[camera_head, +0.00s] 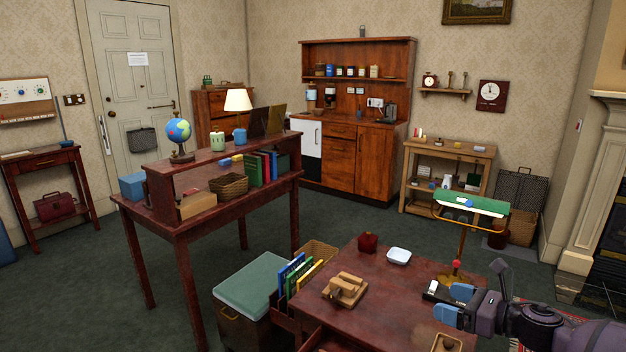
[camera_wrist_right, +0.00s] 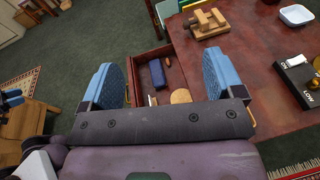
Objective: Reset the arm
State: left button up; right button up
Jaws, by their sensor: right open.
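My right arm reaches in from the lower right of the head view. Its gripper (camera_head: 455,304) is over the right front of the dark red desk (camera_head: 385,318), with its two blue fingertips apart. In the right wrist view the same gripper (camera_wrist_right: 166,78) is open, with nothing held between the fingers. Beyond the fingers an open drawer (camera_wrist_right: 142,58) shows, holding a dark blue box (camera_wrist_right: 157,73), a round tan piece (camera_wrist_right: 181,96) and small items.
On the desk are a wooden block piece (camera_head: 345,290), a white dish (camera_head: 398,256), a dark red box (camera_head: 367,242) and a green-shaded lamp (camera_head: 483,204). A black labelled device (camera_wrist_right: 298,82) lies right of the gripper. Green carpet (camera_head: 340,222) is open behind the desk.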

jog(key=s+a+r+m+t+h, duration=0.1)
jog(key=a+r+m+t, duration=0.15)
jog(key=a+m, duration=0.7)
jog(key=s+f+m+t+h+b, duration=0.3)
jog(key=s+f+m, duration=0.75)
jog(key=m, duration=0.85)
pick_arm(q)
notch_tip(320, 180, down, 7)
jog(key=m+b, duration=0.1)
jog(key=b, duration=0.6)
pick_arm(e)
jog(key=s+d+f+m+g+h, duration=0.35)
jog(key=s+f+m, duration=0.35)
jog(key=s+f, duration=0.45)
jog(key=s+d+f+m+g+h, duration=0.35)
jog(key=s+f+m, duration=0.4)
jog(key=s, duration=0.65)
pick_arm(q)
notch_tip(320, 180, up, 10)
jog(key=n+p, duration=0.1)
jog(key=p, duration=1.2)
jog(key=shift+s+a+p, duration=0.15)
jog(key=shift+p, duration=0.15)
pick_arm(e)
notch_tip(320, 180, up, 10)
jog(key=t, duration=0.1)
jog(key=shift+s+t+h, duration=0.3)
jog(key=shift+s+t, duration=0.05)
pick_arm(q)
jog(key=shift+f, duration=0.1)
